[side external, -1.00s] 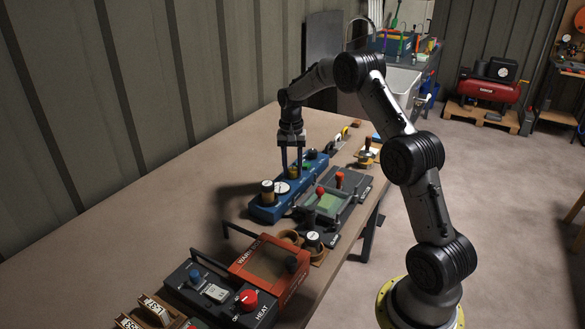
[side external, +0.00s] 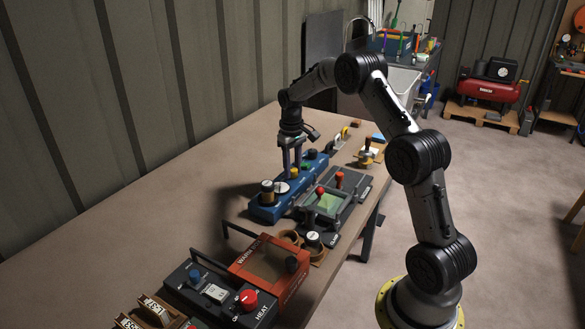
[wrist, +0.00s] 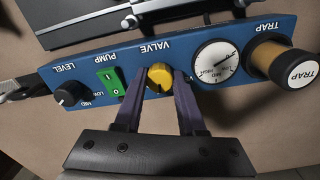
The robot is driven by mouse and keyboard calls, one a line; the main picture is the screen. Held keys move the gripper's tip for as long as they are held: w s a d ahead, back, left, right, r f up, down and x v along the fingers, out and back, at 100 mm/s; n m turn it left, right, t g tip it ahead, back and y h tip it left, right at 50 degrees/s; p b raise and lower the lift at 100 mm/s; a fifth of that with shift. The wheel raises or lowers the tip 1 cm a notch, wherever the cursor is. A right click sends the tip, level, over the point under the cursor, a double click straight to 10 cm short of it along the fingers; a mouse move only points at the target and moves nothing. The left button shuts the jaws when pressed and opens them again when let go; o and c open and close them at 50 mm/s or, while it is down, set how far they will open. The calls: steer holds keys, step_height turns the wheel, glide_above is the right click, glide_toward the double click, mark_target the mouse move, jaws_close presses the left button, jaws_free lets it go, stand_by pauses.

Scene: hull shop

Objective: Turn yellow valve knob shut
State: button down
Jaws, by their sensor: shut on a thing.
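The yellow valve knob (wrist: 160,77) sits on the blue panel (wrist: 215,30), below the VALVE label in the wrist view. My gripper (wrist: 160,80) has one finger on each side of the knob and is shut on it. In the side external view my gripper (side external: 293,173) reaches down to the blue panel (side external: 263,213) from above. The knob's exact pointer position is hard to read.
Along the panel are a black LEVEL knob (wrist: 70,94), a green PUMP switch (wrist: 109,80), a round gauge (wrist: 215,62) and a TRAP cylinder (wrist: 282,62). A grey fixture with red-topped levers (side external: 339,181) stands close to the panel. Bare bench lies left of the panel.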

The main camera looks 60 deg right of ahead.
mark_target(292, 170)
steer(key=shift+n, duration=0.6)
steer(key=c, duration=0.5)
jaws_free()
step_height(292, 170, up, 14)
steer(key=shift+a, duration=0.15)
stand_by(0.3)
